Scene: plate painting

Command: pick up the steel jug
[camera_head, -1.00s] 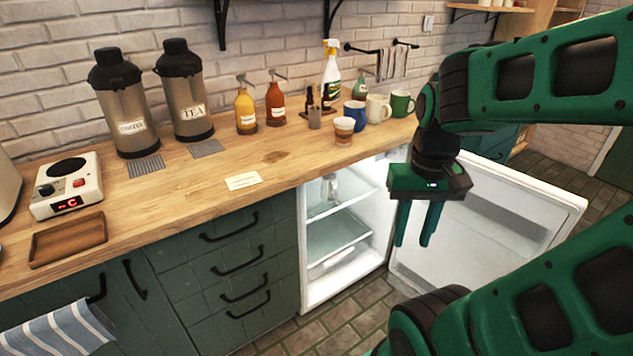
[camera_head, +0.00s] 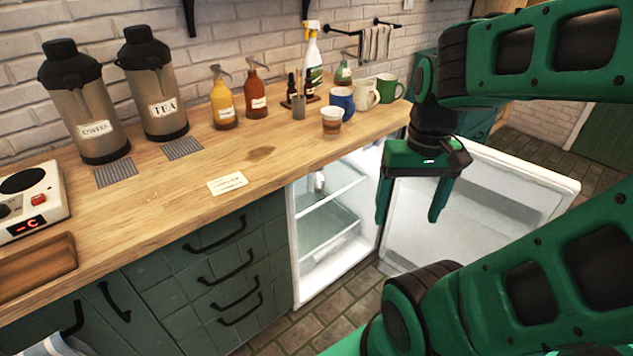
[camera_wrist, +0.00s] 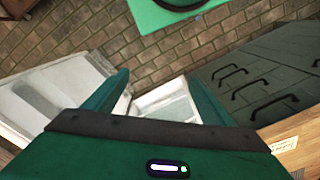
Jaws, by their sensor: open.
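A small silvery vessel (camera_head: 319,182), which looks like the steel jug, stands on the upper shelf inside the open fridge (camera_head: 291,240). It is small in the head view, and I cannot make out its handle. I cannot pick it out in the wrist view. My gripper (camera_head: 408,215) is open and empty, pointing down in front of the open fridge door, to the right of the jug and apart from it. In the wrist view my gripper (camera_wrist: 157,78) has its two green fingers spread with nothing between them.
The fridge door (camera_head: 500,190) stands open to the right, behind my gripper. The wooden counter (camera_head: 180,215) runs above the fridge. It bears a layered drink glass (camera_head: 332,121), mugs (camera_head: 388,90), syrup bottles (camera_head: 257,95) and two dispensers (camera_head: 155,90). The tiled floor (camera_wrist: 150,50) is clear.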

